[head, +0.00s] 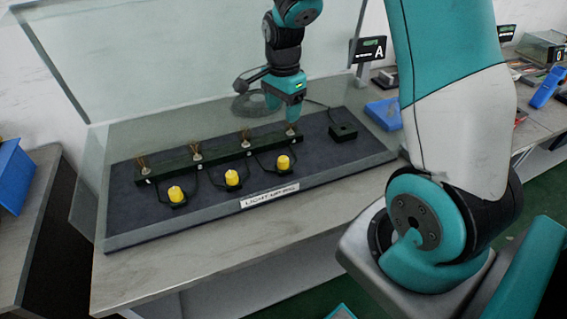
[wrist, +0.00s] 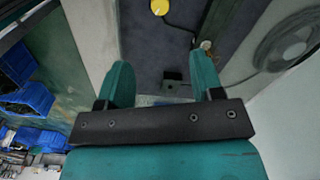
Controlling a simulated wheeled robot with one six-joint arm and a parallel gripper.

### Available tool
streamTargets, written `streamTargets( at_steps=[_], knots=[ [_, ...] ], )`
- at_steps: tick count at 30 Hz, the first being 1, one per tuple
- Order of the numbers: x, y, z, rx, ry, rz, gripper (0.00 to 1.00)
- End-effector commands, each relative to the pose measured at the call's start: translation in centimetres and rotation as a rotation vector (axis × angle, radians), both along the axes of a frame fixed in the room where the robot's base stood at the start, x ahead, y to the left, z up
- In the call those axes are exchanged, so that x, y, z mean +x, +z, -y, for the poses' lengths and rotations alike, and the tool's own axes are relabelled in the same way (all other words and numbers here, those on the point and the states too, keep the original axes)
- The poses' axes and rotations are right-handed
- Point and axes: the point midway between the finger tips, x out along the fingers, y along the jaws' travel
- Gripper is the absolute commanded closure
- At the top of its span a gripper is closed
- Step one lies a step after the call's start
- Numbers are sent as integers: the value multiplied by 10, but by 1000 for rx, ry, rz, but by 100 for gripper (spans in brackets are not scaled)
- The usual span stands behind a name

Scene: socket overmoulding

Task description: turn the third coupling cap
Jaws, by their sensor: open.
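A dark bar (head: 220,160) on the board carries a row of small pale couplings with copper-coloured wires. The third coupling from the left (head: 246,137) stands left of my gripper (head: 289,108). Another coupling (head: 291,130) is just below the gripper at the bar's right end. Three yellow caps stand upright in front of the bar: left (head: 176,194), middle (head: 232,178) and right (head: 283,162). Which part the task calls the third cap I cannot tell. In the wrist view my gripper (wrist: 162,62) is open and empty; one yellow cap (wrist: 160,7) shows at the top edge.
A dark board (head: 130,222) with a white label (head: 270,195) lies on the table, with clear panels behind and left. A small black box (head: 343,131) with a cable sits right of the bar. Blue bins (wrist: 35,100) show left in the wrist view.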

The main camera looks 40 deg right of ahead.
Motion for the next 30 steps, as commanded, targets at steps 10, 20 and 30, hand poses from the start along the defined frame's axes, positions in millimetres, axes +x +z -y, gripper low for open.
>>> streamTargets(
  at_steps=[10, 20, 30],
  knots=[
    [0, -59, 2, -3, -24, -10, 39],
    [0, -133, 2, -2, -21, -8, 39],
    [1, -172, 2, -3, -20, -3, 39]
  ],
)
